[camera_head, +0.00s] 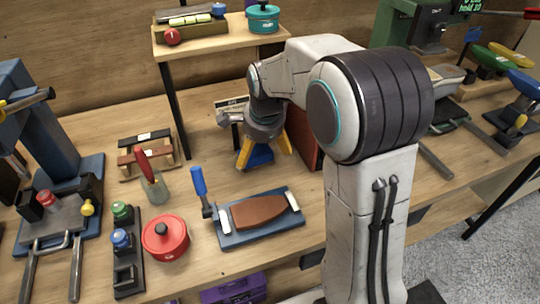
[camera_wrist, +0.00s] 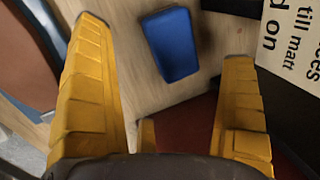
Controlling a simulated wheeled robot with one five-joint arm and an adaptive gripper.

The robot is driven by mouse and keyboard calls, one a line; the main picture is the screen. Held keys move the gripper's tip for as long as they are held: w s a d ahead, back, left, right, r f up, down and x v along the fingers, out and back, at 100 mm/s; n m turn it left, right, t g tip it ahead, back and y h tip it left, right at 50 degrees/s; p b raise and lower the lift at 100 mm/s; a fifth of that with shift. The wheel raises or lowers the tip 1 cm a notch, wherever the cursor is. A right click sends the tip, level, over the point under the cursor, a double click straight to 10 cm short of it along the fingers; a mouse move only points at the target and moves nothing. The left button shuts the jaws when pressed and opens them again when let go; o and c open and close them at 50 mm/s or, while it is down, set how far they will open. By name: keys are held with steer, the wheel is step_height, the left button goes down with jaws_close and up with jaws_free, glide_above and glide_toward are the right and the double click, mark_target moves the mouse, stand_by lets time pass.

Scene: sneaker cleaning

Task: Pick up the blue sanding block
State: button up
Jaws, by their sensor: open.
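The blue sanding block (camera_wrist: 170,44) lies flat on the wooden bench, and its whole top shows in the wrist view. In the head view only part of the blue block (camera_head: 259,156) shows, below and between the yellow fingers. My gripper (camera_head: 265,158) points down at the bench with its yellow fingers spread. In the wrist view my gripper (camera_wrist: 163,42) has one finger on each side of the block, with gaps between finger and block on both sides. It holds nothing. How high the fingertips are above the bench is hard to tell.
A dark red upright piece (camera_head: 306,137) stands close right of my gripper. A printed sign (camera_wrist: 291,40) lies near the block. A blue clamp tray (camera_head: 230,239) with a brown sole (camera_head: 258,211) is in front. A red pot (camera_head: 165,238) stands left. A raised shelf (camera_head: 205,43) is behind.

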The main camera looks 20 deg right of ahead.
mark_target(258, 155)
steer(key=shift+p+x, duration=0.8)
steer(key=shift+x, duration=2.55)
steer(key=shift+w, duration=0.15)
steer(key=c, duration=1.2)
